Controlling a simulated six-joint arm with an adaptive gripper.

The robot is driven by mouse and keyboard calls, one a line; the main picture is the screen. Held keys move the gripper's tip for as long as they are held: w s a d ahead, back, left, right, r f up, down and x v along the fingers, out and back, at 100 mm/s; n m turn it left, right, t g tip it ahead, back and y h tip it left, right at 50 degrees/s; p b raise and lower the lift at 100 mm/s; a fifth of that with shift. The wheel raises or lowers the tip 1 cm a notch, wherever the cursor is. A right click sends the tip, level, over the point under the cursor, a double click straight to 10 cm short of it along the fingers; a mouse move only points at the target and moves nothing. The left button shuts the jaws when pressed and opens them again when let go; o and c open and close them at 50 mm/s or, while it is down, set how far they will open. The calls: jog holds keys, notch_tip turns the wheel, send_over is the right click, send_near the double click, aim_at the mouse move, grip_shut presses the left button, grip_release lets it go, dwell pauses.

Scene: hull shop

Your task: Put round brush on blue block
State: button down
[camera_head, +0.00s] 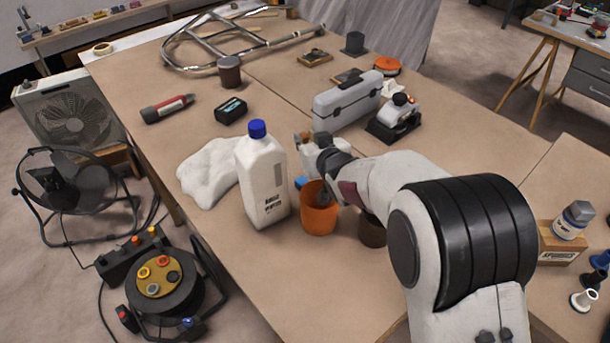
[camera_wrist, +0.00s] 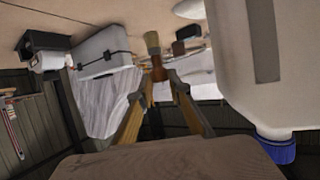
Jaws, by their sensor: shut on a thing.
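My gripper (camera_wrist: 158,78) is shut on the round brush (camera_wrist: 153,42) and holds it between its fingertips. The brush has pale bristles and a reddish-brown handle; in the wrist view the bristles point to the top of the picture. A small blue piece, seemingly the blue block (camera_head: 300,182), shows on the table just right of the bottle and below my gripper. Part of it is hidden.
The tall white bottle (camera_head: 263,180) with a blue cap and the orange cup (camera_head: 319,212) stand close by. A grey toolbox (camera_head: 346,101) is behind my gripper. A white cloth (camera_head: 208,170) lies left of the bottle. The table's front middle is clear.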

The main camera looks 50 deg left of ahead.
jog(key=shift+f, duration=2.9)
jog(key=shift+f, duration=1.85)
jog(key=shift+f, duration=0.2)
jog(key=c, duration=1.9)
grip_release()
jog(key=shift+r, duration=0.2)
jog(key=shift+v, duration=6)
jog(key=shift+r, duration=0.1)
